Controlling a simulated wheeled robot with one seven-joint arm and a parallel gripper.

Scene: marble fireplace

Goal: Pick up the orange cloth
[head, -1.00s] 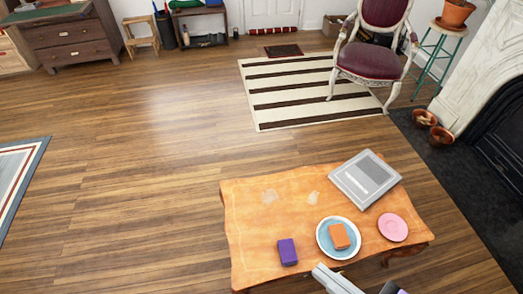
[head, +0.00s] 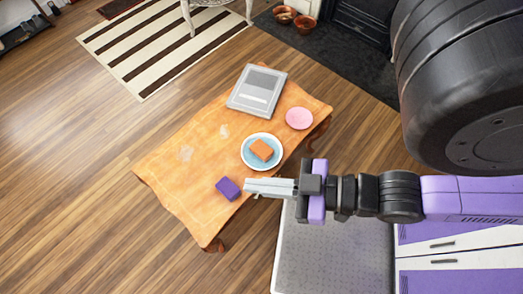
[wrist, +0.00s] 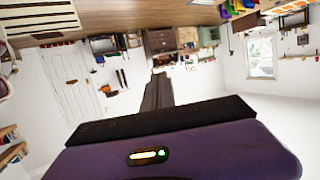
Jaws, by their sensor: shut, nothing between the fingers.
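The orange cloth (head: 261,150) is a small folded block lying on a blue plate with a white rim (head: 248,161), near the front edge of the wooden table (head: 170,185). My gripper (head: 246,186) is shut and empty. In the head view its tip shows between the plate and the purple block (head: 228,188); its height above the table is hard to tell. In the wrist view my gripper (wrist: 157,82) points out at the room, and the cloth is not in sight there.
A grey box-like item (head: 257,91) lies at the table's far end, with a pink plate (head: 299,118) near the right edge. A striped rug (head: 155,45) and a chair (head: 215,5) are beyond. Open wooden floor lies to the left.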

